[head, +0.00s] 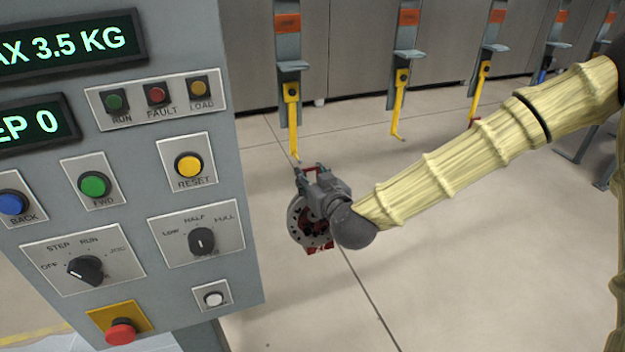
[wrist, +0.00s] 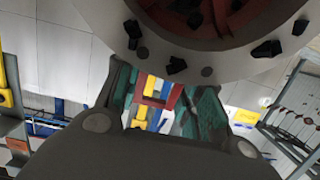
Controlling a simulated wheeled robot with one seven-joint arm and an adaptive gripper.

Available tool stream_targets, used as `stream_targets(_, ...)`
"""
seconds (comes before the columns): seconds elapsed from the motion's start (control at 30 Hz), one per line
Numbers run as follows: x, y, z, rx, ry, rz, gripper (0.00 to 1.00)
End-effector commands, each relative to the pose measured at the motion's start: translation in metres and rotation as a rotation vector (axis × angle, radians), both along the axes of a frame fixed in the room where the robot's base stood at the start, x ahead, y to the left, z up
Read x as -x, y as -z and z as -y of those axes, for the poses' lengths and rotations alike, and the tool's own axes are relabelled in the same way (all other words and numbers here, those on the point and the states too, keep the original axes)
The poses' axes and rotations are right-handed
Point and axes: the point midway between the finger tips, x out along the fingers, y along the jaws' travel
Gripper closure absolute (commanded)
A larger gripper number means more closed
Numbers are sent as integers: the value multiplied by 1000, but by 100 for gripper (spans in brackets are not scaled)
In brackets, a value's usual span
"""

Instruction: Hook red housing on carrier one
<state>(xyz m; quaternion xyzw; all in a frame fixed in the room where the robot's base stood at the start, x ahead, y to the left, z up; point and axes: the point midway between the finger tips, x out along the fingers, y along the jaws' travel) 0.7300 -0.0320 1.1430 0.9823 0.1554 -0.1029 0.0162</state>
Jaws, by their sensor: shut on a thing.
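The red housing (head: 322,247) has a round grey flange (head: 297,222) and hangs in my gripper (head: 312,178), left of and below my forearm. In the wrist view the flange (wrist: 275,22) fills the top. My gripper (wrist: 158,98) is shut, with green finger pads on either side of a red frame-shaped part of the housing (wrist: 154,102). The nearest carrier's yellow hook (head: 292,105) hangs at the left, its lower tip just above my gripper in the head view. I cannot tell whether they touch. The orange labels are unreadable.
A grey control panel (head: 180,285) with buttons and knobs stands close on the left. More carriers with yellow hooks (head: 398,110) hang in a row toward the right and back. The floor (head: 440,270) below my arm is clear. A dark rack (wrist: 295,125) shows right in the wrist view.

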Motion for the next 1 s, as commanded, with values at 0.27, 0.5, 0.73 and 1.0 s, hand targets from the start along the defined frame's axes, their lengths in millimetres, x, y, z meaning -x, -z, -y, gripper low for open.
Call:
stream_targets(0.27, -10, -1, -4, -1, -1, 4, 100)
stream_targets(0.5, -19, -1, -6, -2, 0, 4, 100)
stream_targets(0.73, -27, 0, -9, -2, 0, 4, 100)
stream_targets(1.0, -36, 1, -12, -1, 0, 4, 100)
